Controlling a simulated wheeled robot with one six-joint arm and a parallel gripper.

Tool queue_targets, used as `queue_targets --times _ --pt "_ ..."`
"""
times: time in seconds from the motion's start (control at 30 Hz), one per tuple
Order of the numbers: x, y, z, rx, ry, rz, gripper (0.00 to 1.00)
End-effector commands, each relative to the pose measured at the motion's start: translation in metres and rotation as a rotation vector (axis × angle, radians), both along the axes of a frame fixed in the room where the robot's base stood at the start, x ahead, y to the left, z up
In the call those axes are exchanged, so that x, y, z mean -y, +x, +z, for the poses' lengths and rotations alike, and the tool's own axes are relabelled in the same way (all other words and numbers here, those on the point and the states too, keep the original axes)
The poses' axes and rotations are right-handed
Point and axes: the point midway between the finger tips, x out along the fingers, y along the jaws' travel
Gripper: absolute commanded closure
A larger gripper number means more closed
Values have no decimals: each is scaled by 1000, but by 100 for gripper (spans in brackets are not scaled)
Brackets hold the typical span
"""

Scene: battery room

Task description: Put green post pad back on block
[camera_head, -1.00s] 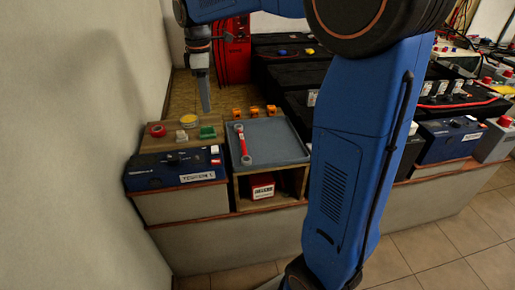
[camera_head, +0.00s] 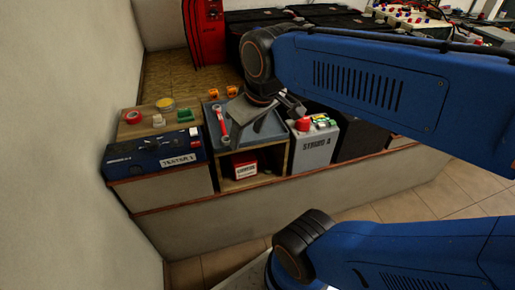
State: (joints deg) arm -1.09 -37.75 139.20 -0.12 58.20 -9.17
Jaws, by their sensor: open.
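A small green piece (camera_head: 184,115) lies at the right end of a wooden board (camera_head: 135,129), beside a pale piece (camera_head: 158,121). Another small green spot (camera_head: 322,119) shows on top of the grey battery (camera_head: 313,147) labelled STAND A, near its red cap (camera_head: 303,124). I cannot tell which green thing is the post pad. My gripper (camera_head: 259,127) is over the right part of the blue-grey tray, left of the battery. It is open, with nothing seen between its fingers. Its fingertips show poorly from this angle.
A red-handled wrench (camera_head: 222,123) lies in the tray (camera_head: 229,145). A red box (camera_head: 245,169) sits in the cubby below. The blue tester (camera_head: 150,156) stands at the left. A red ring (camera_head: 132,116) and yellow roll (camera_head: 165,103) lie on the board. Black batteries stand behind.

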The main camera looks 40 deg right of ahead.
Motion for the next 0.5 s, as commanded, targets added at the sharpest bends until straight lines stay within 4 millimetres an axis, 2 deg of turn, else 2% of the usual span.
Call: queue_targets --times 0.03,0.2,0.5 --pt "1 -12 -7 16 13 -38 45" --pt "4 -33 -24 49 50 -134 45" --pt "4 -39 -30 59 63 -167 45"
